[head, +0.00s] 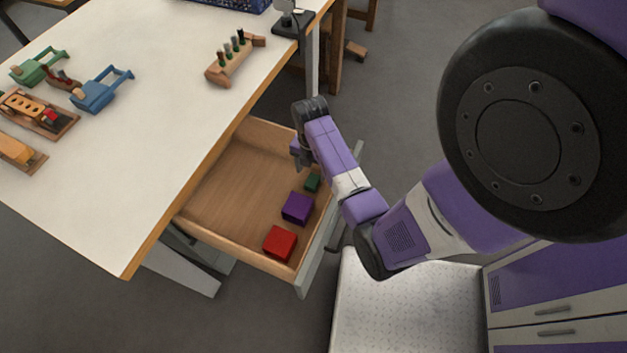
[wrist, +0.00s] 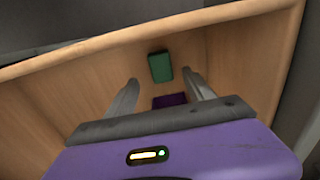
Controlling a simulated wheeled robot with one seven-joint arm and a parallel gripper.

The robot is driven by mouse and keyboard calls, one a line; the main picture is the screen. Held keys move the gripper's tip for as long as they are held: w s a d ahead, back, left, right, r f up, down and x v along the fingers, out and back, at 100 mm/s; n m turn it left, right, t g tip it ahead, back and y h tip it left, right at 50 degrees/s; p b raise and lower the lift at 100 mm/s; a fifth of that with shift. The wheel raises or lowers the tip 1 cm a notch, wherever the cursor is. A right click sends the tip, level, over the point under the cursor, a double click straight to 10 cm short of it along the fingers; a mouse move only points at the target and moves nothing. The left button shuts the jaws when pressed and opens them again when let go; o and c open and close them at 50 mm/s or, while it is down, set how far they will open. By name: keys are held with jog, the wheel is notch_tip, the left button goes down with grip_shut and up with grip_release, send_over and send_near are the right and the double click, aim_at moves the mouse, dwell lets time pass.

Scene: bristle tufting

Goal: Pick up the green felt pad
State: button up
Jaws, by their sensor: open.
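The green felt pad (head: 312,183) is a small dark green block lying in the open drawer, near its front wall. In the wrist view the green pad (wrist: 160,67) lies beyond the fingertips, roughly between their lines. My gripper (wrist: 160,84) is open and empty, pointing into the drawer. In the head view my gripper (head: 303,160) hangs over the drawer's right side, close to the green pad. A purple block (head: 297,208) lies beside the green one, and its top edge (wrist: 169,101) shows between the fingers in the wrist view.
A red block (head: 280,243) lies in the drawer's (head: 232,180) near corner. The drawer walls stand close around my gripper. The white table (head: 130,150) holds wooden toys, a blue clamp-like piece (head: 98,92) and a peg holder (head: 232,62). The drawer's left part is bare.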

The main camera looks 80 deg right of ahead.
aim_at(313, 180)
jog(key=shift+s+f, duration=0.15)
jog(key=shift+f, duration=2.6)
grip_shut()
jog(key=shift+r, duration=0.15)
notch_tip(313, 180, up, 20)
jog(key=p, duration=0.2)
